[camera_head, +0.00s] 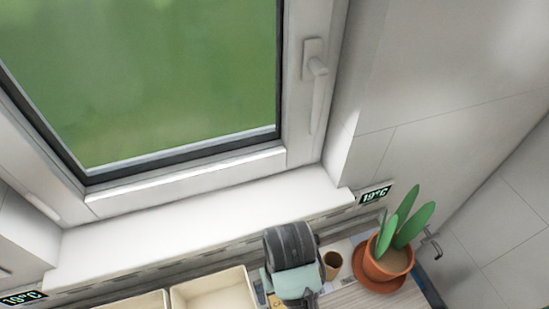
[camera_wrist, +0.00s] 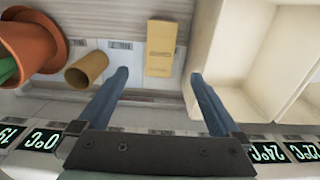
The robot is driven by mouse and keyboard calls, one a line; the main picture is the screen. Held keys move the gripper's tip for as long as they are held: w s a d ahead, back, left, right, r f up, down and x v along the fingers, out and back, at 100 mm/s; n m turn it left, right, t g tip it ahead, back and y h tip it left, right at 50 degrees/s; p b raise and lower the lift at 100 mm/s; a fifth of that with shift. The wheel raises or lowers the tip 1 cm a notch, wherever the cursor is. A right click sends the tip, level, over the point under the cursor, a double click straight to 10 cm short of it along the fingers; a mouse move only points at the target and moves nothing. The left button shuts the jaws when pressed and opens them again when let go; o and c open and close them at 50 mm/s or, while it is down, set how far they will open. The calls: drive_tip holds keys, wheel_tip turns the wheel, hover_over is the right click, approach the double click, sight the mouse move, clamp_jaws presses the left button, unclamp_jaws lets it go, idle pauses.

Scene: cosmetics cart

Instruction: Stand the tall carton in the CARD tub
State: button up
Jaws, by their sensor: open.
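A tan carton (camera_wrist: 161,45) with faint printing shows in the wrist view, ahead of my gripper. My gripper (camera_wrist: 158,77) is open, with its two blue fingers apart and nothing between them. The carton lies beyond the fingertips, roughly in line with the gap. Cream tubs (camera_wrist: 230,78) are at the right of the wrist view; one also shows in the head view (camera_head: 212,284), left of my gripper. I cannot read which tub is CARD. In the head view my gripper and wrist hide the carton or most of it.
A brown hollow tube (camera_wrist: 87,70) stands left of the fingers, beside a potted plant (camera_head: 387,258) in a terracotta pot. Temperature displays (camera_head: 375,195) line the ledge. A window (camera_head: 150,90) and sill are behind; a wooden surface (camera_head: 365,298) is at front.

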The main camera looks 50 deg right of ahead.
wheel_tip(320, 180, down, 13)
drive_tip(key=shift+r+p, duration=0.1)
drive_tip(key=shift+p, duration=0.3)
drive_tip(key=shift+c, duration=0.3)
drive_tip(key=c, duration=1.3)
wheel_tip(320, 180, up, 10)
drive_tip(key=shift+b, duration=0.45)
drive_tip(key=shift+s, duration=0.1)
